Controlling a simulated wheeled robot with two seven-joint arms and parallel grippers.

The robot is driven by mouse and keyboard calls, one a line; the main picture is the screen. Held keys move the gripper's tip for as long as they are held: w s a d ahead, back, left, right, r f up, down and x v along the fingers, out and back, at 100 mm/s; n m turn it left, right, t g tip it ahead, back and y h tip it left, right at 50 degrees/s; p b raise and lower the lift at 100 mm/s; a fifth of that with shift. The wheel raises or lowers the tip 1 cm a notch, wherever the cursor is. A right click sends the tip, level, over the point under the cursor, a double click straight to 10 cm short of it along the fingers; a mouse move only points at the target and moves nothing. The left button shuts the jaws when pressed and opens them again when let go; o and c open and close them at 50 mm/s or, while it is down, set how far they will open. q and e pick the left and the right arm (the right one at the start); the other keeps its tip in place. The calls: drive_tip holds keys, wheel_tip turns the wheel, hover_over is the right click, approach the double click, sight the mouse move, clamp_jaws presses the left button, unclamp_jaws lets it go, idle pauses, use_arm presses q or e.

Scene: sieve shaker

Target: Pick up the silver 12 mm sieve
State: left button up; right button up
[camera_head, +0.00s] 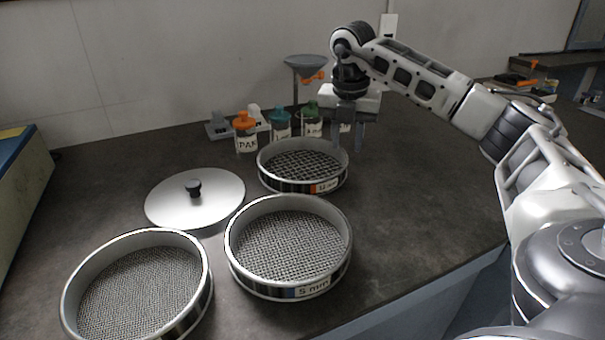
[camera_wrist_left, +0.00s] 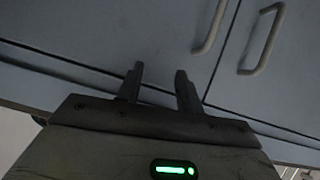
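The silver 12 mm sieve (camera_head: 330,184), a round sieve with coarse mesh and an orange mark by its label, lies on the dark table in the head view. My right gripper (camera_head: 348,145) points down at the sieve's far right rim. Its two fingers are apart with nothing seen between them; whether they touch the rim I cannot tell. My left gripper (camera_wrist_left: 158,85) shows only in the left wrist view. Its fingers are apart and empty, in front of blue-grey cabinet doors.
The 5 mm sieve (camera_head: 290,291) stands just in front, and a finer sieve (camera_head: 205,300) stands front left. A silver lid (camera_head: 215,187) with a black knob lies left. Bottles, including an orange-capped one (camera_head: 245,133), and a grey funnel (camera_head: 305,66) stand behind. The table's right side is clear.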

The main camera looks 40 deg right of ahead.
sight(345, 163)
drive_tip(key=f, duration=0.4)
drive_tip(key=d+f, duration=0.1)
drive_tip(key=f, duration=0.2)
drive_tip(key=shift+w+b, duration=0.35)
clamp_jaws()
